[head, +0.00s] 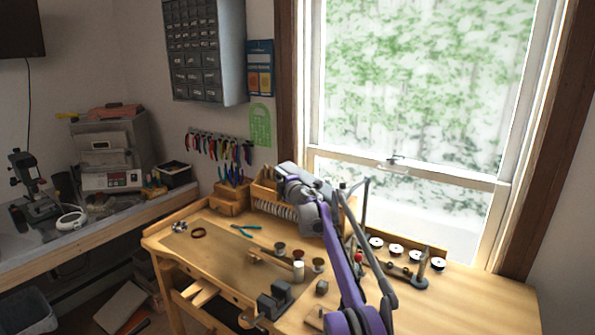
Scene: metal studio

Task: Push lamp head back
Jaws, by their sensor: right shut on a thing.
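My purple and grey right arm rises from the bottom edge over the workbench. Its right gripper (289,180) is at the back of the bench, in front of the window wall. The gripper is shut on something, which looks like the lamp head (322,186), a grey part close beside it. My wrist hides most of this contact. The thin grey lamp arm (364,207) stands just right of my arm, bent near its top and running down behind my forearm. My left gripper is not in view.
The wooden workbench (480,304) holds pliers (245,230), small pots, a dark vise (273,299) and several white spools at the back right. A wooden tool block (231,197) stands at the back left. The bench's right end is clear.

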